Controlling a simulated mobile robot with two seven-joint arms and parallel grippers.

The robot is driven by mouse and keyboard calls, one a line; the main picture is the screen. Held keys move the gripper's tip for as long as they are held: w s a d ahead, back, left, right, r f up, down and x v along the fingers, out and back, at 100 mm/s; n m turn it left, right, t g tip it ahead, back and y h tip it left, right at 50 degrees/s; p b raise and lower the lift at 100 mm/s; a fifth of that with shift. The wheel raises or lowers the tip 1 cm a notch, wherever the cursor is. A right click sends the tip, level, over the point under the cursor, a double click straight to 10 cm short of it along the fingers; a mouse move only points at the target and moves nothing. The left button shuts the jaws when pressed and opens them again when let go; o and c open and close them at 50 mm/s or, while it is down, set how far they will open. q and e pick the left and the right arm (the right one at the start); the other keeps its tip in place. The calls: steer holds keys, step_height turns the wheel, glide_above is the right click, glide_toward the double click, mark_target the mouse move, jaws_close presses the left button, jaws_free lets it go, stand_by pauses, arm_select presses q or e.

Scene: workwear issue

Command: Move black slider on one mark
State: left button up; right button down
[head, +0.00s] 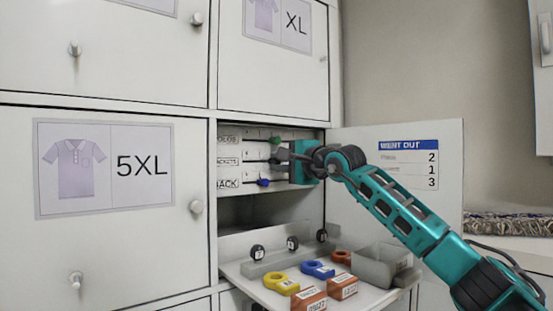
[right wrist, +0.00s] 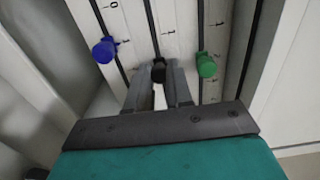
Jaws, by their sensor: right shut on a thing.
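The black slider (right wrist: 158,70) sits on the middle slot of a white panel with printed marks, between the blue slider (right wrist: 103,50) and the green slider (right wrist: 205,66). My right gripper (right wrist: 160,80) is shut on the black slider, one finger on each side of it. In the head view my right gripper (head: 284,156) reaches into the open locker at the middle row. There the green slider (head: 275,140) shows just above it and the blue slider (head: 263,182) just below; the black slider is hard to tell from the dark fingers. My left gripper is not in view.
The open locker door (head: 448,150) with a "WENT OUT" board (head: 408,165) stands right, behind my arm. Below, a pulled-out shelf (head: 262,292) bears a yellow ring (head: 281,284), a blue ring (head: 318,269), orange boxes (head: 342,287) and a grey bin (head: 372,271).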

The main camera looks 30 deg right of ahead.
steer(key=shift+d, duration=0.25)
steer(key=shift+a, duration=0.15)
steer(key=c, duration=1)
jaws_free()
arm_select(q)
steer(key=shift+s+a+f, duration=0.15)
arm_select(e)
steer(key=shift+s, duration=0.15)
arm_select(q)
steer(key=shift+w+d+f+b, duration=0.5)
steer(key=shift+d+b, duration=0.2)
steer(key=shift+b, duration=0.95)
arm_select(e)
steer(key=s, duration=1.2)
steer(key=shift+s+d, duration=0.3)
steer(key=shift+d, duration=0.15)
